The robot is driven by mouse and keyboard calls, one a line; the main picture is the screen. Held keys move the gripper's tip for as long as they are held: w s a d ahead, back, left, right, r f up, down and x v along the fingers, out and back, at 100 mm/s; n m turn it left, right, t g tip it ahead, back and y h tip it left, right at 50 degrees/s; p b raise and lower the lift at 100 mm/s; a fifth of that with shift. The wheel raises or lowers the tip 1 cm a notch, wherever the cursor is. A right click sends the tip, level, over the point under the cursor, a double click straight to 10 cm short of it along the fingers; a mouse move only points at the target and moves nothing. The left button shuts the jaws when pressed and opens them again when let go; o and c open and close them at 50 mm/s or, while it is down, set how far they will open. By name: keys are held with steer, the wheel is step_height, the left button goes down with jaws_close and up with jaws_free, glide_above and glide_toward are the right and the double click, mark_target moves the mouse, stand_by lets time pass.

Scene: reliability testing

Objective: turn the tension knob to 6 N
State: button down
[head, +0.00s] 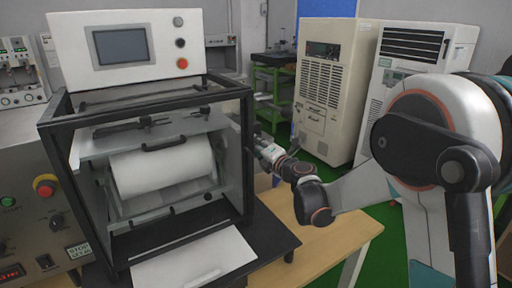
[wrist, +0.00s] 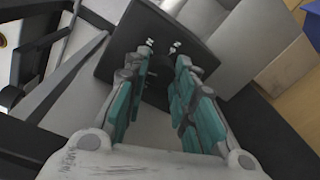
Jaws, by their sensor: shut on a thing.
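The tension knob (wrist: 160,70) is a dark knob on a dark panel (wrist: 205,40) in the wrist view. Small white marks show on the panel beyond it, too small to read. My gripper (wrist: 157,64) has its two teal-padded fingers on either side of the knob and is shut on it. In the head view my gripper (head: 262,147) reaches in from the right to the right side of the black-framed machine (head: 243,150). The knob and its scale cannot be made out there, so the setting cannot be told.
The machine holds a white roll (head: 160,168) and carries a white control panel (head: 125,20) on top. It stands on a wooden table (head: 330,243). A grey control box (head: 25,160) is at left. A beige cabinet (head: 325,85) stands behind on the green floor.

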steer(key=shift+d+f+m+y, duration=0.1)
steer(key=shift+m+y, duration=0.15)
steer(key=shift+m, duration=4.55)
steer(key=shift+m+y, duration=0.25)
steer(key=shift+m, duration=4.55)
steer(key=c, duration=1.3)
jaws_free()
steer(key=v, duration=1.2)
steer(key=shift+w, duration=0.1)
